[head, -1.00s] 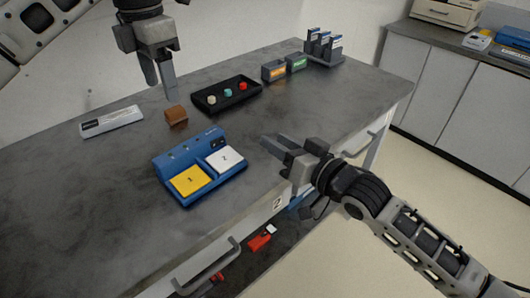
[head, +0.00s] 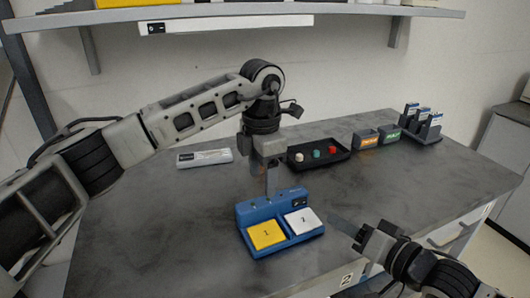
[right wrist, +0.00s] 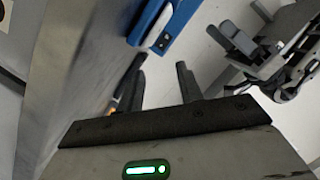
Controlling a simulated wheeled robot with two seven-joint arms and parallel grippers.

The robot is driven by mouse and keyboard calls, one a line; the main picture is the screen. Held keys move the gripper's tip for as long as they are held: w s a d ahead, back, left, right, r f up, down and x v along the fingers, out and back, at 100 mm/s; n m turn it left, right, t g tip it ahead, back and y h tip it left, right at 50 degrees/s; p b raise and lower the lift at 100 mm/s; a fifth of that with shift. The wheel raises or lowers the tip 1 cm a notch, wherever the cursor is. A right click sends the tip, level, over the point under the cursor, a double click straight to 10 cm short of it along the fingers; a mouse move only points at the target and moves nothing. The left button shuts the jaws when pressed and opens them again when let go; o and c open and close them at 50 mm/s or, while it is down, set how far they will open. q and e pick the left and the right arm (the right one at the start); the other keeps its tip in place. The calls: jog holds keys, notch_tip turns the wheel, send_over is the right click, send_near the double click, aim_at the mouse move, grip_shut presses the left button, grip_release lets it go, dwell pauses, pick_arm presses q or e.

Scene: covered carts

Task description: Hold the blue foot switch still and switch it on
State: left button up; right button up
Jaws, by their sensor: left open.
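The blue foot switch (head: 246,214) lies on the grey bench, with a yellow pad (head: 266,234) marked 1 and a white pad (head: 302,221) marked 2. A small black rocker (head: 300,202) sits at its back right corner. My left gripper (head: 270,192) is open and points down at the back edge of the switch; I cannot tell whether it touches. My right gripper (head: 345,228) is to the right of the switch, apart from it. In the right wrist view its two fingers (right wrist: 160,84) are apart and empty, with the blue housing (right wrist: 152,18) and black rocker (right wrist: 163,41) beyond them.
A black tray (head: 338,158) with several coloured knobs stands behind. Orange (head: 366,139) and green (head: 389,133) labelled boxes and a grey rack (head: 424,130) are at the back right. A white labelled bar (head: 204,158) lies at back left. The bench front left is clear.

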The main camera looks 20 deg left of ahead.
aim_at(263, 201)
pick_arm(q)
notch_tip(263, 201, down, 7)
jog(key=shift+r, duration=0.15)
